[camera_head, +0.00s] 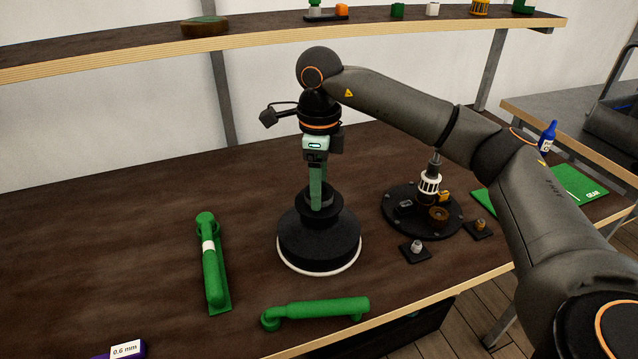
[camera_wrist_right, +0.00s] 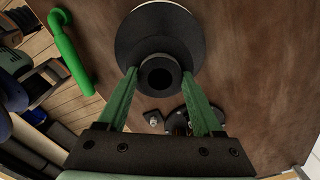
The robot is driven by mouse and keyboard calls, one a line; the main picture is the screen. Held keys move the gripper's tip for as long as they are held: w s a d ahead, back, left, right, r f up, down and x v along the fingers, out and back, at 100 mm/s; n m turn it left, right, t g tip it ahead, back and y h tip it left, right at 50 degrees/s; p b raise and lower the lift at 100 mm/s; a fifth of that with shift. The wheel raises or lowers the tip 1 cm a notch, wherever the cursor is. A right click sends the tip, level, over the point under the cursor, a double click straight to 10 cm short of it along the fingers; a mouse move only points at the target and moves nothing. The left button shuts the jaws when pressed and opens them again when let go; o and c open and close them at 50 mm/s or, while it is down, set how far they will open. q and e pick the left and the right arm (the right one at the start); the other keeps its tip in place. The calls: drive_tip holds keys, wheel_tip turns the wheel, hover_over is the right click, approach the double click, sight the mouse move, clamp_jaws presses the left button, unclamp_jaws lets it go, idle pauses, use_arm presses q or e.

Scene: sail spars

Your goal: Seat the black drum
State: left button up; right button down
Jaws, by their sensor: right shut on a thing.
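The black drum (camera_head: 319,240) stands upright on the dark bench in the middle of the head view. It has a wide flared bottom with a white rim and a narrower neck. My right gripper (camera_head: 317,203) points down and is shut on the neck. In the right wrist view, the green fingers (camera_wrist_right: 160,77) lie on either side of the drum's hollow neck (camera_wrist_right: 160,58). A round black base (camera_head: 397,220) with an upright metal and white shaft (camera_head: 430,182) stands to the right of the drum, apart from it. My left gripper is not in view.
Two green handles (camera_head: 210,262) (camera_head: 320,308) lie left and in front of the drum. Small parts on black pads (camera_head: 416,251) (camera_head: 479,229) sit by the base. A green mat (camera_head: 585,185) lies right.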

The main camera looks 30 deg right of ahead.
drive_tip(key=shift+r, duration=0.15)
drive_tip(key=shift+c, duration=0.9)
unclamp_jaws()
drive_tip(key=shift+o, duration=0.9)
wheel_tip(320, 180, up, 12)
drive_tip(key=p, duration=0.1)
drive_tip(key=shift+r+p, duration=0.2)
drive_tip(key=shift+p, duration=0.15)
